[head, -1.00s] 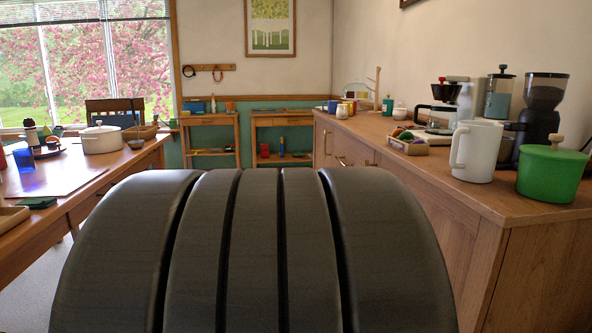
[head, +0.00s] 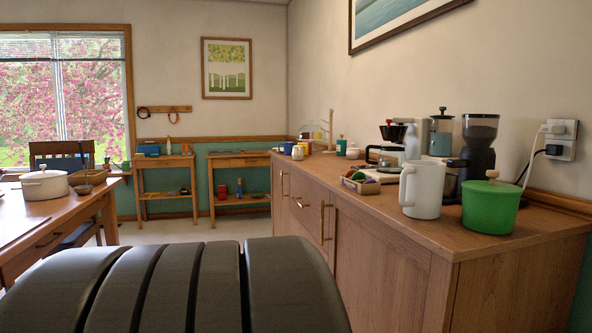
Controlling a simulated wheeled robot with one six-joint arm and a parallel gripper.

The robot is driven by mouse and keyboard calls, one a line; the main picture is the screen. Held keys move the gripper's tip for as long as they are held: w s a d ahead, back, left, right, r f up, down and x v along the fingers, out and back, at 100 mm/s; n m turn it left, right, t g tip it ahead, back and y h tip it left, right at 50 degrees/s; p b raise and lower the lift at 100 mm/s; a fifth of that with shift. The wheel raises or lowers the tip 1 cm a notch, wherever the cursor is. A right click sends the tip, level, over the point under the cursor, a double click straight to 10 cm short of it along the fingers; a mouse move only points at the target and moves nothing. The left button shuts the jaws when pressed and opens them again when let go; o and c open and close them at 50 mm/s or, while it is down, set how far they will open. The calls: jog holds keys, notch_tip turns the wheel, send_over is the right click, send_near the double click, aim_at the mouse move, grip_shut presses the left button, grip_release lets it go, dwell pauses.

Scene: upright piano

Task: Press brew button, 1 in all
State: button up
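A coffee maker (head: 388,154) with a dark filter cone and a glass carafe stands on the wooden sideboard (head: 330,185) at the right. Its lower part is partly hidden behind a white mug, and I cannot make out a brew button on it. My gripper is not in view. A dark ribbed part of my own body fills the lower left of the head view.
The white mug (head: 421,190), a green lidded pot (head: 490,206), a dark grinder (head: 479,146) and a small tray (head: 361,183) share the sideboard top. A table (head: 75,222) with a white pot (head: 45,185) stands at the left. Floor shows between them.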

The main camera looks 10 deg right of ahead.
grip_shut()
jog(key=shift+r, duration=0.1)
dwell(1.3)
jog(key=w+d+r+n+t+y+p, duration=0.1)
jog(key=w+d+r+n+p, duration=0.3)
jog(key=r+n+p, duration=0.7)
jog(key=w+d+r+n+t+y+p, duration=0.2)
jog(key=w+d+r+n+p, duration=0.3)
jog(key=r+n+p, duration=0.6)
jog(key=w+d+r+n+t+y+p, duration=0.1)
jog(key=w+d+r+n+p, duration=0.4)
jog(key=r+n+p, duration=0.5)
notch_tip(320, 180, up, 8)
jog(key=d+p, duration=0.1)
jog(key=p, duration=1.3)
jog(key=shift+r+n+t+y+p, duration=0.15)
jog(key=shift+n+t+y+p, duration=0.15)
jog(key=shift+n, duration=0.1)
